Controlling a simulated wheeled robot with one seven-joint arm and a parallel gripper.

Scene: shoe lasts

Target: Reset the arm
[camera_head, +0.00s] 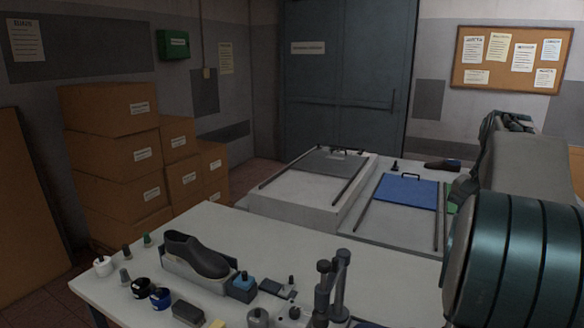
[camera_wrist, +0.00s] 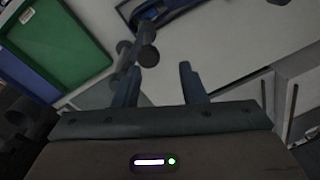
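My gripper (camera_wrist: 160,78) shows in the wrist view with its two dark fingers apart. Nothing is held between them; a pale surface shows in the gap. A dark rod-like fixture with round ends (camera_wrist: 147,55) lies just beyond the left finger, and I cannot tell whether they touch. In the head view the gripper itself cannot be made out. A large teal ribbed cylinder, likely part of my arm, fills the right edge there.
The white workbench (camera_head: 110,290) carries a dark shoe last (camera_head: 196,254), small pots and a post fixture (camera_head: 338,285). Behind are a blue panel (camera_head: 405,192) and a grey panel (camera_head: 328,163). Boxes (camera_head: 118,155) are stacked left. A green tray (camera_wrist: 65,35) is upper left in the wrist view.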

